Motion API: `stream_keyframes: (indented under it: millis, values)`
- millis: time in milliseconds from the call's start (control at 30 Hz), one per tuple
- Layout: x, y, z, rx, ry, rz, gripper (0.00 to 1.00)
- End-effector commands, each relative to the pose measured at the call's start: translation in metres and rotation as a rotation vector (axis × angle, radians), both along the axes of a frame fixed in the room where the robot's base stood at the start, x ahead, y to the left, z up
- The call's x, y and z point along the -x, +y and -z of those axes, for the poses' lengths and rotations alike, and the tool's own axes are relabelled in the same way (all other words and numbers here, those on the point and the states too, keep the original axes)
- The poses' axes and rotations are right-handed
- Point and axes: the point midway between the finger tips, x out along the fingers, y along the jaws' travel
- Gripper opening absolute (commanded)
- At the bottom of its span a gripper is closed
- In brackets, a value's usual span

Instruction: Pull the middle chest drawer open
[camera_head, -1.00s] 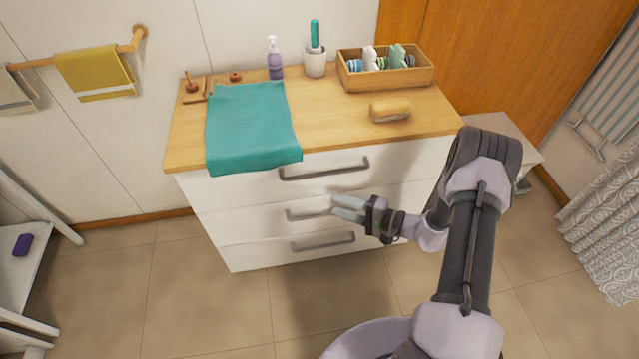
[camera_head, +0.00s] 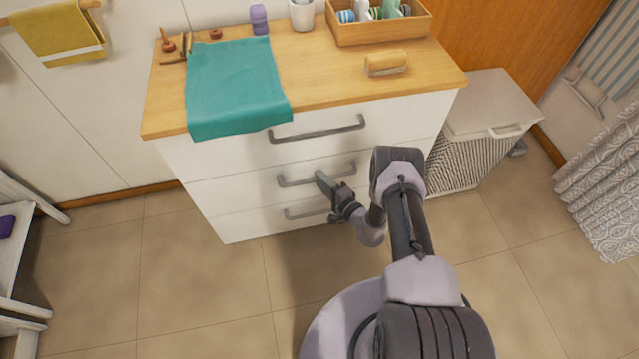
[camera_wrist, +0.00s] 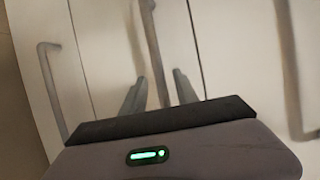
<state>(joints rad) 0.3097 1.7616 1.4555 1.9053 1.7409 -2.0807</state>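The middle chest drawer (camera_head: 250,190) is white and looks flush with the drawers above and below. Its grey bar handle (camera_head: 300,179) runs across the front and also shows upright in the wrist view (camera_wrist: 152,45). My gripper (camera_head: 323,181) is at this handle, near its middle. In the wrist view, my two fingers (camera_wrist: 159,94) are apart, one on each side of the bar. The near end of the handle passes between them, and no clear contact shows. My gripper hides part of the handle in the head view.
The top drawer handle (camera_head: 318,132) is above and the bottom drawer handle (camera_head: 305,212) below. A teal cloth (camera_head: 235,90) hangs over the wooden top's front edge. A white laundry hamper (camera_head: 485,105) stands right of the chest. Floor in front is clear left of my base.

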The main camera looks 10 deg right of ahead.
Motion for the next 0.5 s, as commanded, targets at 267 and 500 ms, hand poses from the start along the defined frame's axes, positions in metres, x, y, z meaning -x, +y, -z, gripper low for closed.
stream_keyframes:
  millis: [267, 500]
  values:
    - [-0.017, 0.007, 0.002, -0.001, 0.000, -0.001, 0.36]
    - [-0.017, 0.007, 0.002, -0.001, 0.000, -0.001, 0.22]
